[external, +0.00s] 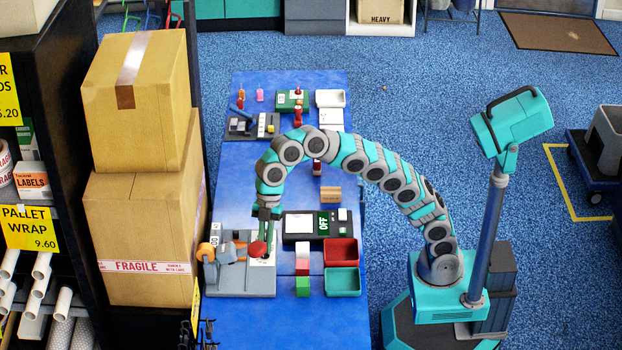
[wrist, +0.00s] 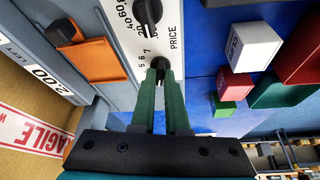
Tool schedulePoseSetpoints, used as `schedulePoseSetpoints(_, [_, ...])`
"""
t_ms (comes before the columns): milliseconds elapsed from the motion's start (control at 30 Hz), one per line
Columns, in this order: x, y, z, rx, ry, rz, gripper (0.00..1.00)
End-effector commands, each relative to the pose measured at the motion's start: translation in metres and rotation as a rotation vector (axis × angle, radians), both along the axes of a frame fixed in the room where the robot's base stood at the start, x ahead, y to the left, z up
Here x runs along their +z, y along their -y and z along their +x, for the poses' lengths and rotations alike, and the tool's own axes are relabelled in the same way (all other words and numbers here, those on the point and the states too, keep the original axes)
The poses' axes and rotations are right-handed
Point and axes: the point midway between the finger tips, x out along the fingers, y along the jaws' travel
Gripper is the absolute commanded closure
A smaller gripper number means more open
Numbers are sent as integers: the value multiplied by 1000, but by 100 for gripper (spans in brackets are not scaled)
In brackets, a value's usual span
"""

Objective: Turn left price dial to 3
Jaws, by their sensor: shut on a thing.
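In the wrist view, a white panel (wrist: 176,75) marked PRICE carries two black dials. The fingers of my gripper (wrist: 160,82) are shut on the nearer dial (wrist: 158,66), at its sides. The farther dial (wrist: 148,12) stands clear, near larger figures such as 40 and 60. In the external view my gripper (external: 266,236) points down over the grey machine (external: 240,283). The dials cannot be made out there.
A red ball knob (external: 258,249) and an orange part (external: 232,251) are close to my gripper. A white block (external: 302,248), a green block (external: 302,286), a red bin (external: 341,242) and a teal bin (external: 343,292) stand right. Stacked cartons (external: 140,230) rise on the left.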

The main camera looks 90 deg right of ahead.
Motion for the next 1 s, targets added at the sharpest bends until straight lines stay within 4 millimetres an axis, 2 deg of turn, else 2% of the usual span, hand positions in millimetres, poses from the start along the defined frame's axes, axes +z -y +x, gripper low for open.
schedulePoseSetpoints(533, [0,0,-1,-17,1,0,100])
schedulePoseSetpoints(800, [1,-1,-3,-210,0,-1,100])
schedulePoseSetpoints(1000, [0,-1,-2,-277,1,1,100])
